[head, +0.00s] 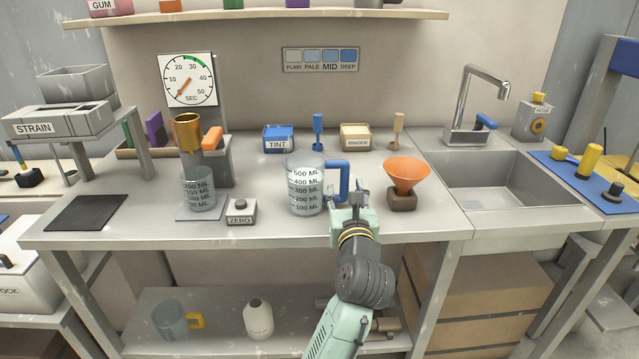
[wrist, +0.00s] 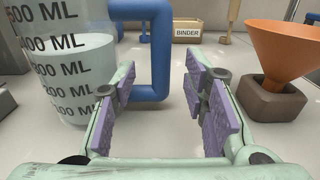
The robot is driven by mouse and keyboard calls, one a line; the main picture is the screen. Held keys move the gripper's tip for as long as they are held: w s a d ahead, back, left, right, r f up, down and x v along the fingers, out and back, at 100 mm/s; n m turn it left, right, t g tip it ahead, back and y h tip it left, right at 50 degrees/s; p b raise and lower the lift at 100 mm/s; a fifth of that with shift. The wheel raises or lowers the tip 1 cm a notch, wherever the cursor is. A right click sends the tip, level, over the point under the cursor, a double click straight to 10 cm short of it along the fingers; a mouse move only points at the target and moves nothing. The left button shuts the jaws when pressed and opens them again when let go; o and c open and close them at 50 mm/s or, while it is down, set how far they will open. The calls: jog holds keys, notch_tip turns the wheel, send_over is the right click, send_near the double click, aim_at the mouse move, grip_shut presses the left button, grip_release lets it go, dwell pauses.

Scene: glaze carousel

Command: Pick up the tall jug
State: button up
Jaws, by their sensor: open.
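The tall jug (head: 304,190) is clear with a blue handle (head: 341,178) on its right side. It stands upright on the counter, marked up to 500 ML, with pale liquid in it. In the wrist view the jug (wrist: 70,75) fills the left side. My gripper (head: 348,197) is open beside the handle. In the wrist view the handle (wrist: 160,55) shows in the gap between the purple-padded fingers of my gripper (wrist: 158,80). I cannot tell whether its upright bar is between the fingertips or just beyond them. No grip on it shows.
An orange funnel in a brown block (head: 403,199) stands close right of my gripper. A ZERO button box (head: 241,211) and a smaller measuring beaker (head: 198,190) stand left. TINT (head: 278,139) and BINDER (head: 356,137) boxes are behind. The sink (head: 490,180) lies right.

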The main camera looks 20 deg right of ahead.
aim_at(344, 188)
jog(key=x, duration=0.3)
jog(key=shift+w+d+p, duration=0.1)
jog(key=shift+w+p, duration=0.25)
grip_shut()
dwell(0.4)
dwell(0.5)
